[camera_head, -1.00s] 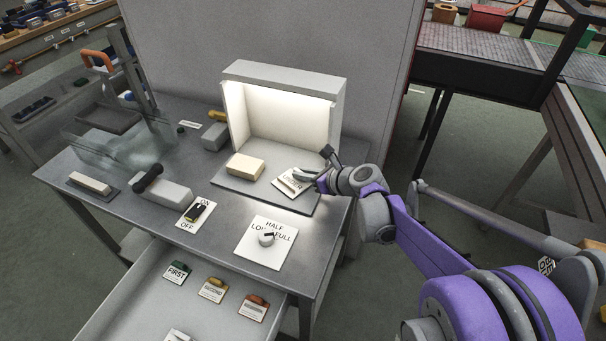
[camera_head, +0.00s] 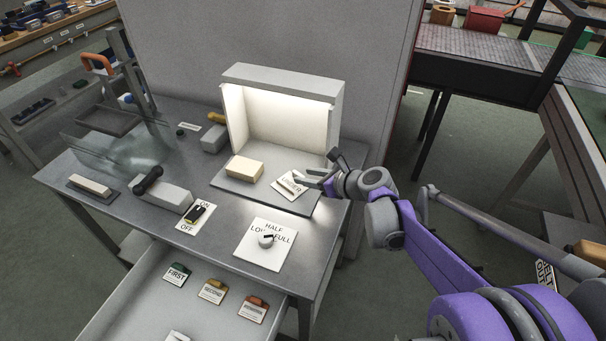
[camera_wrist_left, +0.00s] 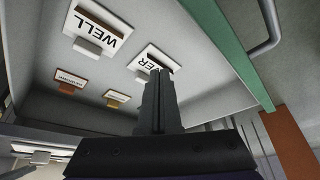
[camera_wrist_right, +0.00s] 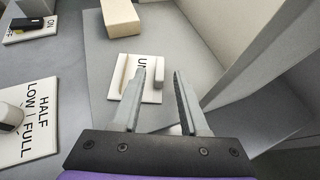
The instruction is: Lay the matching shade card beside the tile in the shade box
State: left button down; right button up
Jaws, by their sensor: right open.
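The shade box (camera_head: 285,82) is lit inside, with its open front toward me. A beige block-like tile (camera_head: 244,168) sits on its floor, and its edge shows in the right wrist view (camera_wrist_right: 122,17). A white card reading UNDER (camera_head: 288,187), with a raised pale strip (camera_wrist_right: 129,75), lies flat to the right of the tile, apart from it. My right gripper (camera_head: 318,181) is open and empty at the card's right edge; in the right wrist view its left finger hides part of the lettering. My left gripper (camera_wrist_left: 158,100) looks shut and empty near the drawer cards WELL (camera_wrist_left: 98,33) and OVER (camera_wrist_left: 153,62).
The open drawer (camera_head: 140,306) at the front holds cards marked FIRST (camera_head: 176,274) and SECOND (camera_head: 213,291), and an orange-tabbed one (camera_head: 252,309). A dial plate (camera_head: 265,243) and an ON/OFF switch plate (camera_head: 194,217) lie on the table before the box. Clear panels stand at left.

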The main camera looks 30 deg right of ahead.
jog(key=p+v, duration=0.1)
jog(key=v, duration=0.8)
jog(key=shift+s+r+p, duration=0.1)
jog(key=shift+s+p, duration=0.05)
jog(key=shift+p, duration=0.2)
